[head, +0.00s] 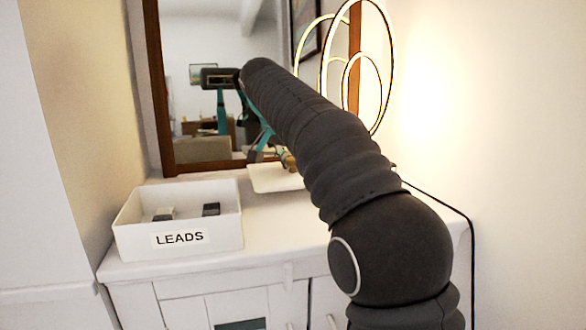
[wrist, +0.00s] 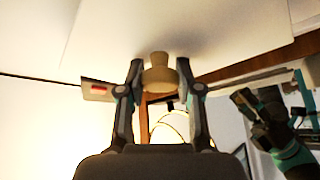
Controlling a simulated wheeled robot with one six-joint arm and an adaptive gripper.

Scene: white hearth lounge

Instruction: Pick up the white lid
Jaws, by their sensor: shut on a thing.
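The white lid (head: 272,183) is a flat pale plate with a tan knob (wrist: 160,73). In the head view it shows beside my arm, at the mirror end of the white cabinet top. In the wrist view the lid (wrist: 200,28) is a broad white surface across the top. My gripper (wrist: 160,78) is shut on the knob, one finger on each side. In the head view my arm hides part of the lid, and I cannot tell whether it touches the cabinet top.
A white open box labelled LEADS (head: 180,240) stands on the cabinet top (head: 285,228) at left, with small dark items inside. A wood-framed mirror (head: 190,120) stands behind, reflecting my arm. A glowing ring lamp (head: 375,70) is at back right, with a black cable (head: 445,202).

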